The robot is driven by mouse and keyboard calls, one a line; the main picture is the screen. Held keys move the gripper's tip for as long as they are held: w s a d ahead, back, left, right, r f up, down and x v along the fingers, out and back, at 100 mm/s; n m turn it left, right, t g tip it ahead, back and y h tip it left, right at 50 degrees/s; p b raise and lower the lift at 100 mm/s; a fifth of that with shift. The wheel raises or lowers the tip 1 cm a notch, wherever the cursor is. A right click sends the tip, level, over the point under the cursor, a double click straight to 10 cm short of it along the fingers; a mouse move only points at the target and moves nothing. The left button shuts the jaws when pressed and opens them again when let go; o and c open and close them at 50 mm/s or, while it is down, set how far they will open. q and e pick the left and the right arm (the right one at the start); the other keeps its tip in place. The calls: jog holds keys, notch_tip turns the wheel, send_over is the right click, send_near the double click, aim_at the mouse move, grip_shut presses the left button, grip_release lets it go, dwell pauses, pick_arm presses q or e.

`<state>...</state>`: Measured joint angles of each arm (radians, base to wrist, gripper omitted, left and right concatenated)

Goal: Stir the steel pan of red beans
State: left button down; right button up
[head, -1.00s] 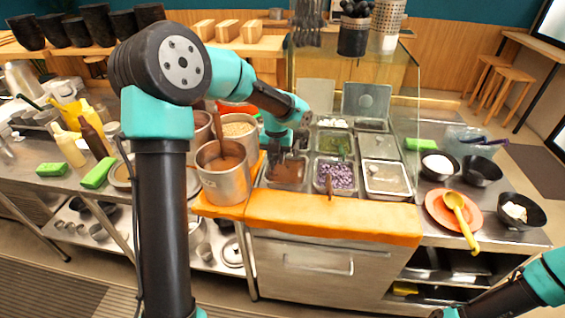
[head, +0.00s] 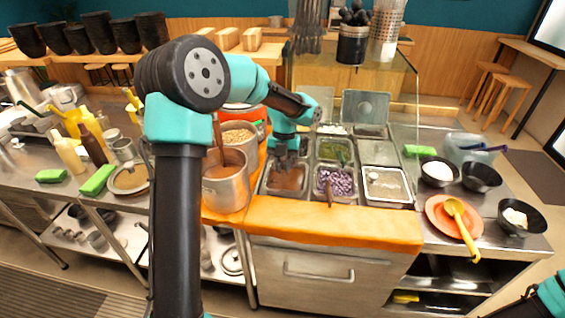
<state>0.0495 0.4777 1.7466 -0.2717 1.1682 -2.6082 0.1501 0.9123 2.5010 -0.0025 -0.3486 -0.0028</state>
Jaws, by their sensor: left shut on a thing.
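The steel pan of red beans (head: 286,182) is a rectangular insert at the front left of the counter's topping well, filled with reddish-brown beans. My left gripper (head: 288,163) points down over the back part of this pan, close to the beans. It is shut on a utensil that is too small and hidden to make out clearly. My left arm crosses the left of the view and covers part of the counter. Of my right arm only a link shows at the bottom right corner; its gripper is out of view.
Beside the beans sit a pan of purple diced topping (head: 340,180) with a brown handle and a pale pan (head: 385,188). A tall steel pot (head: 226,187) stands left. A glass guard is behind. An orange plate (head: 436,207) with a yellow spoon (head: 461,224) lies right.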

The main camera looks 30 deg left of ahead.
pick_arm(q)
jog(key=shift+t+y, duration=0.3)
jog(key=shift+t, duration=0.4)
jog(key=shift+s+d+f, duration=0.1)
jog(key=shift+s+f, duration=0.05)
jog(key=shift+f, duration=1.4)
jog(key=shift+s+d+f, duration=0.1)
jog(key=shift+f, duration=1.4)
jog(key=shift+s+f, duration=0.15)
jog(key=shift+f, duration=1.4)
